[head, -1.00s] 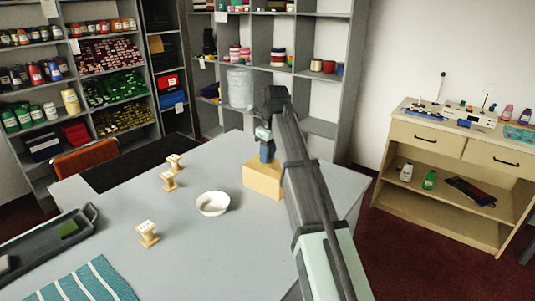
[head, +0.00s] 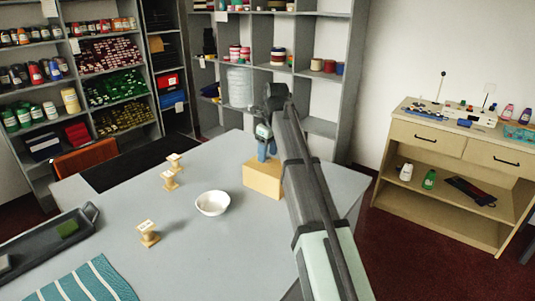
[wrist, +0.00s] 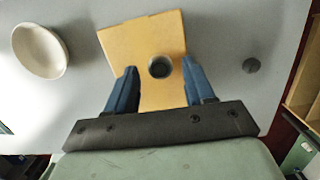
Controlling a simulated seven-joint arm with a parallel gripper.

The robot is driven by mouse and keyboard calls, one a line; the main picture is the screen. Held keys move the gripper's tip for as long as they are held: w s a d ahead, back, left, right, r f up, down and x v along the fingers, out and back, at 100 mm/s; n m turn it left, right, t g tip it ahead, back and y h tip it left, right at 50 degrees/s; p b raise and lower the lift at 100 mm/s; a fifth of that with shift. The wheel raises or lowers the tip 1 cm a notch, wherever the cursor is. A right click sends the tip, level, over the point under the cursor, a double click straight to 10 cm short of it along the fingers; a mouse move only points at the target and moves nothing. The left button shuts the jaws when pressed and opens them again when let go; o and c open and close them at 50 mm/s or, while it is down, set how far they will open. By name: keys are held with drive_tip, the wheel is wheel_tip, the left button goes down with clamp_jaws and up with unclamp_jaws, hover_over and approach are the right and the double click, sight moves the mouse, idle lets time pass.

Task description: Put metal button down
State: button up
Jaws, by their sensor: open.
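My gripper (wrist: 159,67) is open, its two blue fingers apart above a yellow-tan block (wrist: 130,42). A small round grey piece with a dark centre, seemingly the metal button (wrist: 160,67), shows between the fingertips against the block's top. I cannot tell whether it touches the block. A dark grey disc (wrist: 251,65) lies on the table right of the block in the wrist view. In the head view my gripper (head: 266,156) is over the block (head: 262,180), and my arm hides part of both; the button does not show there.
A white bowl (head: 212,203) stands left of the block on the grey table (head: 190,255). A dark tray (head: 45,245) and a striped teal cloth (head: 85,285) lie at the left.

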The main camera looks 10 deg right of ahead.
sight(272, 163)
wheel_tip(272, 163, up, 11)
drive_tip(key=s+d, duration=0.1)
drive_tip(key=shift+r, duration=0.2)
drive_tip(key=shift+o, duration=0.6)
drive_tip(key=shift+s+d, duration=0.1)
